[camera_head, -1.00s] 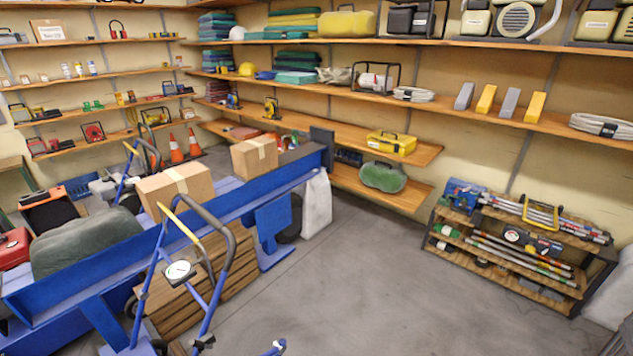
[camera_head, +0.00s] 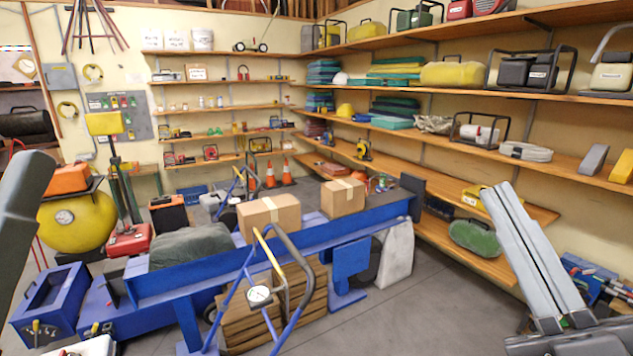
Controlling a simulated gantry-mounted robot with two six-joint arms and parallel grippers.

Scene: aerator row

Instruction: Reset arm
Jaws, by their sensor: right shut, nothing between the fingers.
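My right gripper (camera_head: 500,192) rises from the lower right, its two long grey fingers side by side and shut with nothing between them. It points up and left, in front of the right-hand shelves, and touches nothing that I can see. A dark grey part of my left arm stands at the left edge; whether its jaws are open or shut does not show.
A blue cart (camera_head: 270,248) carries cardboard boxes (camera_head: 270,217) and a green sack (camera_head: 190,247). A blue hand truck with a gauge (camera_head: 259,296) stands before it. Loaded shelves (camera_head: 480,174) line the right wall. Orange cones (camera_head: 287,172) stand behind. Grey floor is open at lower centre.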

